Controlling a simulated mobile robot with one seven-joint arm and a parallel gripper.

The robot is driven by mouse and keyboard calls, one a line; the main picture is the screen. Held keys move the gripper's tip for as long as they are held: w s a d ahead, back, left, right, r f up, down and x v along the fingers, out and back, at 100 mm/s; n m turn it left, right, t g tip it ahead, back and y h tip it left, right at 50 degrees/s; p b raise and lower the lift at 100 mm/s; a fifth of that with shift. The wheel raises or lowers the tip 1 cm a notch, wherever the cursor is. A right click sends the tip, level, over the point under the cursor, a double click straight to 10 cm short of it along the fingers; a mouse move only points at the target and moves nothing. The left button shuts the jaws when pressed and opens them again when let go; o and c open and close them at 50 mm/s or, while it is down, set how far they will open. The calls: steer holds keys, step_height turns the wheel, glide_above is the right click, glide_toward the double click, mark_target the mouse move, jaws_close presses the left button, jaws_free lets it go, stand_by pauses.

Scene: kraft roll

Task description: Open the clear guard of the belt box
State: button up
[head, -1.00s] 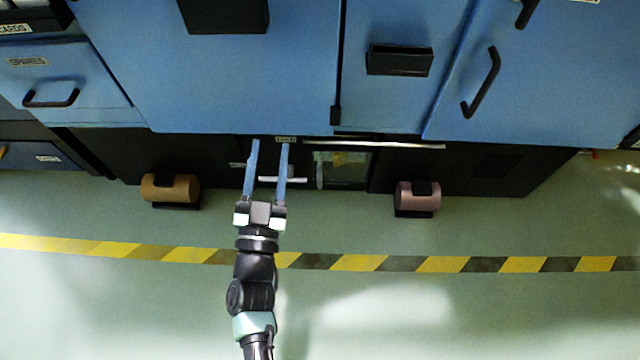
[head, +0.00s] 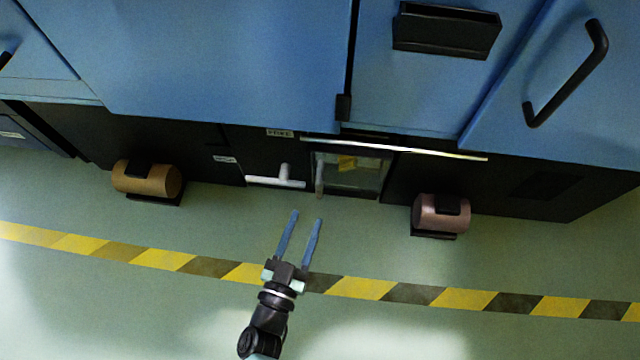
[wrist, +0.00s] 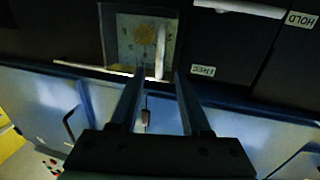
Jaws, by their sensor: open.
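The clear guard (head: 360,178) is a small see-through panel low in the black base of the machine, with a yellow mark behind it. A pale upright handle (head: 319,178) stands at its left edge. The guard looks shut. In the wrist view the guard (wrist: 128,42) is at the top, with its handle (wrist: 160,52) between and beyond my fingertips. My gripper (head: 306,217) is open and empty, in front of the guard and apart from it. In the wrist view my gripper (wrist: 158,77) points toward the handle.
A white T-shaped handle (head: 275,181) is just left of the guard. A pale bar (head: 395,148) runs above it. A brown roll (head: 147,180) and a pinkish roll (head: 442,212) jut out at either side. The floor by the striped tape (head: 360,287) is clear.

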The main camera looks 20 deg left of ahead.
mark_target(318, 191)
steer(key=w+b, duration=0.1)
steer(key=w, duration=0.1)
steer(key=w+b, duration=0.1)
steer(key=w, duration=0.2)
steer(key=w+b, duration=0.1)
steer(key=w, duration=0.2)
steer(key=shift+a+f+b, duration=0.15)
steer(key=shift+a+b, duration=0.15)
steer(key=shift+a, duration=0.05)
steer(key=shift+w, duration=0.65)
jaws_close()
steer(key=shift+s, duration=0.1)
